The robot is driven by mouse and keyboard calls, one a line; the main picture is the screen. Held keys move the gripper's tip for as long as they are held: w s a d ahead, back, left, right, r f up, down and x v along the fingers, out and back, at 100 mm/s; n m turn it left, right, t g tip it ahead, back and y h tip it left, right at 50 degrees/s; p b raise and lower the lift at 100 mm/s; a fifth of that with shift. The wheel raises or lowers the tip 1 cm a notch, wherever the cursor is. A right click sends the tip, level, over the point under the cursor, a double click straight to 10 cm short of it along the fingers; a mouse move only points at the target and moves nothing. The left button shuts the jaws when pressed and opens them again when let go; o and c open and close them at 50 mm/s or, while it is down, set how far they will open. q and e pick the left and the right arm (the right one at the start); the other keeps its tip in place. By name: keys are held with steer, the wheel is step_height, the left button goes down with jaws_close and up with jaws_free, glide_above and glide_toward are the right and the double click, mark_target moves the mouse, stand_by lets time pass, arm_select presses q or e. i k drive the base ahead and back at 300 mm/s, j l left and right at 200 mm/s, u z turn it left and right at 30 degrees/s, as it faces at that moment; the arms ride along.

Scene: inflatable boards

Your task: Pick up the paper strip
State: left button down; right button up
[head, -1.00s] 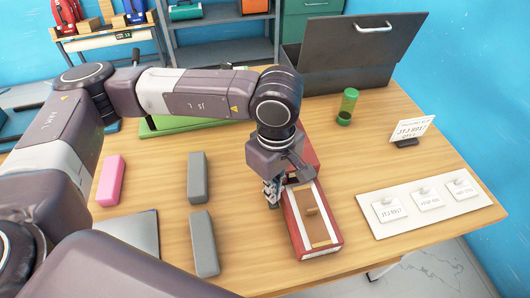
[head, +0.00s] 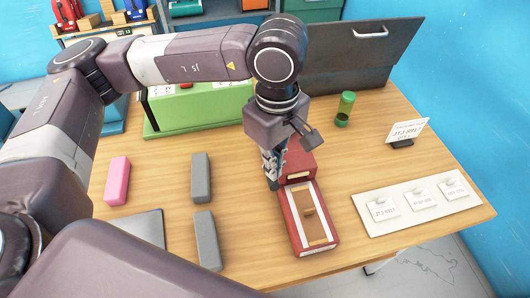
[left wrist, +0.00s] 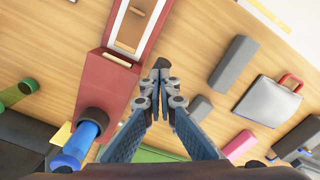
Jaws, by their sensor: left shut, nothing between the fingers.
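My left gripper (head: 272,182) is shut and empty, held beside the left of a red box (head: 289,226) at the table's front. Its closed fingertips also show in the left wrist view (left wrist: 161,66). The box has a wooden inset with a small knob and pale edges. A second red piece (head: 304,163) lies behind it, partly hidden by the gripper. In the left wrist view a small yellow paper-like piece (left wrist: 61,133) shows beside a blue cylinder (left wrist: 79,140). I cannot tell for sure which piece is the paper strip. My right gripper is out of view.
A green box (head: 195,112) stands behind my arm. A pink block (head: 117,181) and grey blocks (head: 201,178) lie to the left. A green jar (head: 345,108), a dark case (head: 360,60) and a white board (head: 405,217) with labels are right. Bare table lies between them.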

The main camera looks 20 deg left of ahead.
mark_target(315, 233)
steer(key=k+l, duration=0.2)
steer(key=k, duration=0.3)
steer(key=k+l, duration=0.2)
steer(key=k, duration=0.25)
steer(key=k+l, duration=0.2)
steer(key=k, duration=0.3)
